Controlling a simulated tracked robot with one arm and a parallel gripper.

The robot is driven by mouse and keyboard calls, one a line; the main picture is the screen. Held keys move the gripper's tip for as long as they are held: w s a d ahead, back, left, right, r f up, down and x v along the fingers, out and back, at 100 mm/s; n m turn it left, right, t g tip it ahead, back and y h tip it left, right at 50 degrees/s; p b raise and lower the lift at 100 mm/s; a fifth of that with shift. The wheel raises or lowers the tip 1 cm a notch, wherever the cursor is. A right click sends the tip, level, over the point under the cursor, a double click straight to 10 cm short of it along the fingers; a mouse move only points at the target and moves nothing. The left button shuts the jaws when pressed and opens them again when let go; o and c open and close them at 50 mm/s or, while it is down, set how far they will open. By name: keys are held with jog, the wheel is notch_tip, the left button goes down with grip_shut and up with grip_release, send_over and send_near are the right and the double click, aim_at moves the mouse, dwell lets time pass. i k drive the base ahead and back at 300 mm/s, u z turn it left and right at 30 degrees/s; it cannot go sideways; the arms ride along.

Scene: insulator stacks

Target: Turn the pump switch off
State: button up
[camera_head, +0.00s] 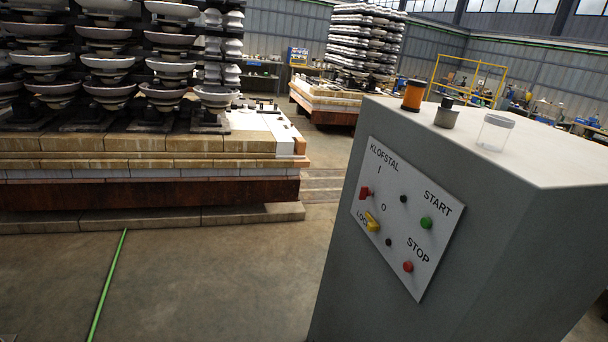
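A grey control cabinet (460,210) stands at the right. A tilted white panel (425,265) on its front reads KLOFSTAL, START, STOP and LOCK, with I and O marks. A red switch handle (366,192) sits at the panel's left, between the I and O marks in height; I cannot tell its setting. A yellow lock piece (371,222) is below it. A green button (426,222) is by START and a red button (408,266) by STOP. No label reads pump. My gripper is not in view.
On the cabinet top stand an orange-and-black jar (413,96), a grey container (446,115) and a clear jar (495,133). Insulator stacks (110,65) stand on a brick-topped base (150,190) at left. Open floor (220,270) with a green line (108,280) lies before the cabinet.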

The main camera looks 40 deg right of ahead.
aim_at(365, 193)
jog(key=z, duration=0.2)
jog(key=i, duration=1.3)
jog(key=z, duration=0.7)
jog(key=i, duration=0.5)
jog(key=z, duration=0.45)
